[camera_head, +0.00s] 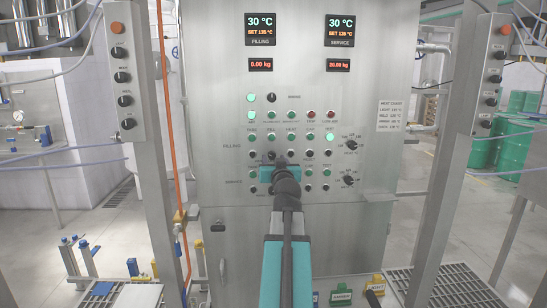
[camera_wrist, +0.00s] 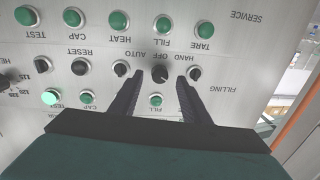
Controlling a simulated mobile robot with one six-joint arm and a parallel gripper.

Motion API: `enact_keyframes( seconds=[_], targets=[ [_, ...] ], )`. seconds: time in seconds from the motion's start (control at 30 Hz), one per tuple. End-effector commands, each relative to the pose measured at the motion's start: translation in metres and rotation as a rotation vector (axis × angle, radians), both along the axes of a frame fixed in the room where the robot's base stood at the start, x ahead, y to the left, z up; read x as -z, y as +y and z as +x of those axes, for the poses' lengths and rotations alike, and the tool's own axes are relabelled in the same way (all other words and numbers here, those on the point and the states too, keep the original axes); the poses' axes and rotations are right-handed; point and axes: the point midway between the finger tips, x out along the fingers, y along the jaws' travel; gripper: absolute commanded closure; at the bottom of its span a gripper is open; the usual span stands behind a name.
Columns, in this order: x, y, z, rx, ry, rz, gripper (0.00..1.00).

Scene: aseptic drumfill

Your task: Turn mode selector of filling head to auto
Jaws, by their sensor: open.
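The steel filler panel (camera_head: 230,75) faces me, with rows of round knobs and lamps marked FILLING and SERVICE. In the wrist view the panel appears upside down. A black selector knob (camera_wrist: 160,73) there sits by the lettering HAND OFF AUTO, in the row marked FILLING. My gripper (camera_wrist: 160,75) is open, its two dark fingers reaching to either side of this knob. I cannot tell whether they touch it. The knob's exact setting is too small to read. In the head view my gripper (camera_head: 281,160) is at the panel and hides part of the FILLING row.
Smaller black knobs (camera_wrist: 120,68) (camera_wrist: 194,73) flank the fingers closely. Green SERVICE buttons (camera_wrist: 163,25) lie above in the wrist view. Side posts carry a left control box (camera_head: 124,75) and a right control box (camera_head: 491,75). Green drums (camera_head: 513,135) stand far right.

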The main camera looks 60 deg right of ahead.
Motion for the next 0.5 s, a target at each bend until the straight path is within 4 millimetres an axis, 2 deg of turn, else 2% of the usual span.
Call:
enact_keyframes(
  seconds=[0.2,0.5],
  targets=[
    [-0.001,-0.013,0.012,-0.001,0.001,0.001,0.57],
    [0.000,-0.017,0.015,-0.001,0.000,0.000,0.57]
  ],
)
